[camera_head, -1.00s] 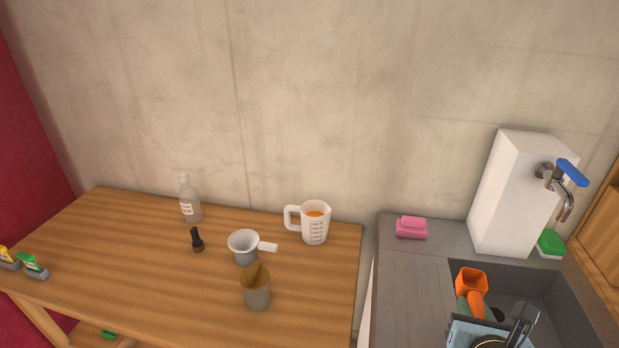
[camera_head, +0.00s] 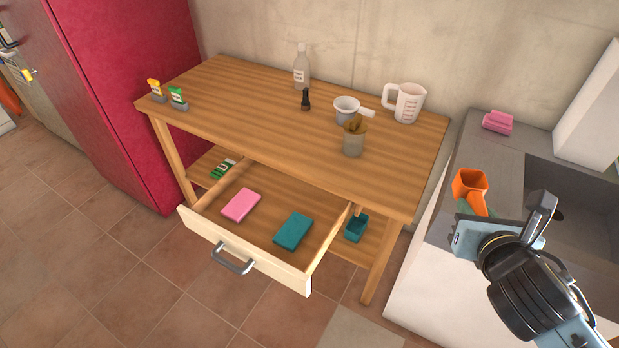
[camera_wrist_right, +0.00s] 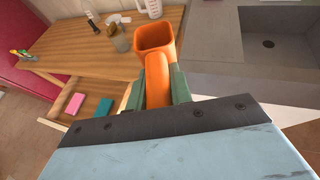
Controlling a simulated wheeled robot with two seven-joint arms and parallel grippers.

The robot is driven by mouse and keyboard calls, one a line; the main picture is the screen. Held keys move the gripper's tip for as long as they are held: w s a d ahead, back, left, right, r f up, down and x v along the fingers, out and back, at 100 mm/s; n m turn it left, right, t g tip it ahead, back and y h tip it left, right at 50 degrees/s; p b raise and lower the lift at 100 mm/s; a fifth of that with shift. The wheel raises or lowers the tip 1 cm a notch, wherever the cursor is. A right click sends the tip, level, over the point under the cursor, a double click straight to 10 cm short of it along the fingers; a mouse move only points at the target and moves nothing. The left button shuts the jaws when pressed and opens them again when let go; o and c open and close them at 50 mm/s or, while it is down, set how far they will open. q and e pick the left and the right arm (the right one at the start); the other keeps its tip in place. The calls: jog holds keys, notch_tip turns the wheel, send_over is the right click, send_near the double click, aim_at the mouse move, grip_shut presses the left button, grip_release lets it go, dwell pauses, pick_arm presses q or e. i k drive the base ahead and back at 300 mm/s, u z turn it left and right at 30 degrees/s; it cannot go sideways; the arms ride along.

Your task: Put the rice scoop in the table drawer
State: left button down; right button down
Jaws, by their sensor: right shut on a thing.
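The orange rice scoop (camera_head: 468,184) is held by its handle in my right gripper (camera_head: 474,207), over the front edge of the sink counter. In the right wrist view the scoop (camera_wrist_right: 154,40) points away from me, its handle between the green fingers (camera_wrist_right: 157,88). The table drawer (camera_head: 250,256) is pulled open below the wooden table, to the left of my right gripper. A pink block (camera_head: 241,205) and a teal block (camera_head: 293,231) lie in it, with bare floor around them. My left gripper is out of view.
The wooden table (camera_head: 235,100) holds a bottle (camera_head: 301,68), a small dark bottle (camera_head: 305,99), a white pot (camera_head: 346,110), a measuring jug (camera_head: 406,103) and a utensil jar (camera_head: 353,140). A teal container (camera_head: 356,228) sits on the lower shelf. The grey sink counter (camera_head: 500,145) stands at right.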

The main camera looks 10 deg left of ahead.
aim_at(268, 221)
jog(key=u, duration=3.95)
jog(key=i, duration=0.1)
jog(key=z, duration=2.8)
jog(key=i, duration=0.35)
jog(key=z, duration=0.05)
